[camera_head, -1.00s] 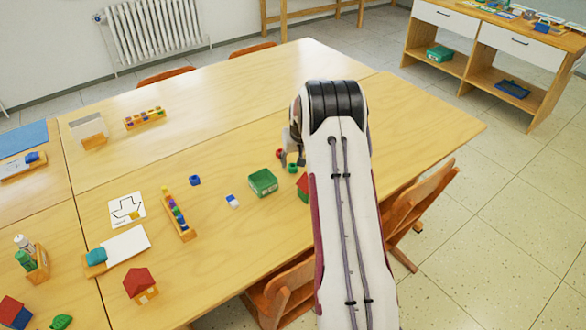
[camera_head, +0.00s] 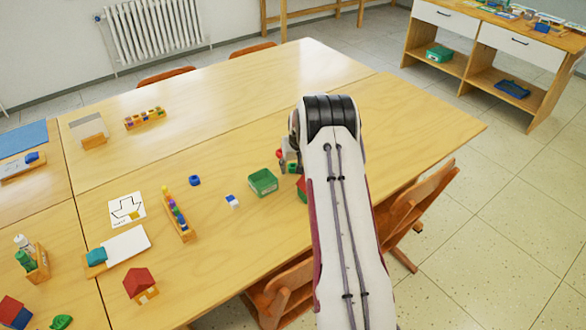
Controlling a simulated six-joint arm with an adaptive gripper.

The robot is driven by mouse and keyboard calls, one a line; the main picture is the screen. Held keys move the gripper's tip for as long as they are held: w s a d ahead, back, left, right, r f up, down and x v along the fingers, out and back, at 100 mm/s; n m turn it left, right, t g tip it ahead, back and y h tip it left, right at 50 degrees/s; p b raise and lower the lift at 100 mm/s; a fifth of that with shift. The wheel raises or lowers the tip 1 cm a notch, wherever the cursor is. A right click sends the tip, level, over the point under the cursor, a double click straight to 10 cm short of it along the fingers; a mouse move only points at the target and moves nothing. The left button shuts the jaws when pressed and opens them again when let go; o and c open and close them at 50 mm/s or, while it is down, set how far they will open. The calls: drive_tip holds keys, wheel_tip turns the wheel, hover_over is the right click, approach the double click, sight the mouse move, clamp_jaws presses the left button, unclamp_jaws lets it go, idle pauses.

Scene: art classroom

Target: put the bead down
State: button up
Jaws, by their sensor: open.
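A red bead (camera_head: 279,153) and a green bead (camera_head: 292,168) show on the table just left of my arm's end. I cannot tell which one the task means. My gripper (camera_head: 286,163) is beside them, mostly hidden behind my own wrist. Its fingers are small and partly covered, and they are open. I see no bead held between them. Whether the fingers touch a bead I cannot tell.
A small green box (camera_head: 263,182) stands left of my gripper, and a red-roofed block house (camera_head: 302,188) is partly behind my arm. A blue ring-like piece (camera_head: 194,180), a blue-and-white block (camera_head: 232,201) and a bead rack (camera_head: 179,216) stand further left.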

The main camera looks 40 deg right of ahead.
drive_tip(key=shift+w+f, duration=0.15)
drive_tip(key=shift+f, duration=0.2)
idle(0.3)
drive_tip(key=c, duration=0.9)
